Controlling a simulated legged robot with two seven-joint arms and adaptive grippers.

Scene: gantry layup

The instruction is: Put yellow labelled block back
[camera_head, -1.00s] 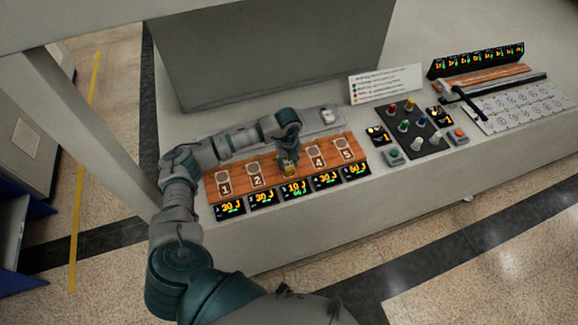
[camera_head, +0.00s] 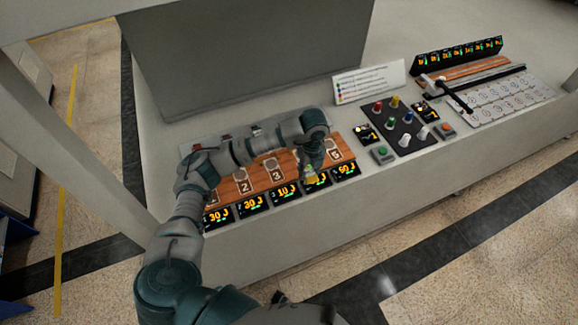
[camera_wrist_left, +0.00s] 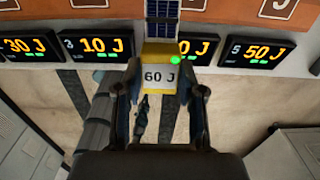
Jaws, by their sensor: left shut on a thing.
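A yellow block (camera_wrist_left: 158,76) with a white "60 J" label is held between the fingers of my left gripper (camera_wrist_left: 160,96) in the left wrist view. A green dot shows at its upper right, and a dark blue gridded panel (camera_wrist_left: 161,20) extends above it. In the head view the block (camera_head: 311,177) shows small below my left gripper (camera_head: 312,168), over the front of the wooden numbered board (camera_head: 262,184), around slot 4. The block partly covers the fourth display. Whether it touches anything below, I cannot tell. My right gripper is not in view.
Displays line the board's front edge, including a 10 J one (camera_head: 285,193) and the fifth (camera_head: 345,170). To the right are a black knob panel (camera_head: 405,128), a green button (camera_head: 382,154) and a numbered white grid (camera_head: 510,97). A white sign (camera_head: 368,82) stands behind.

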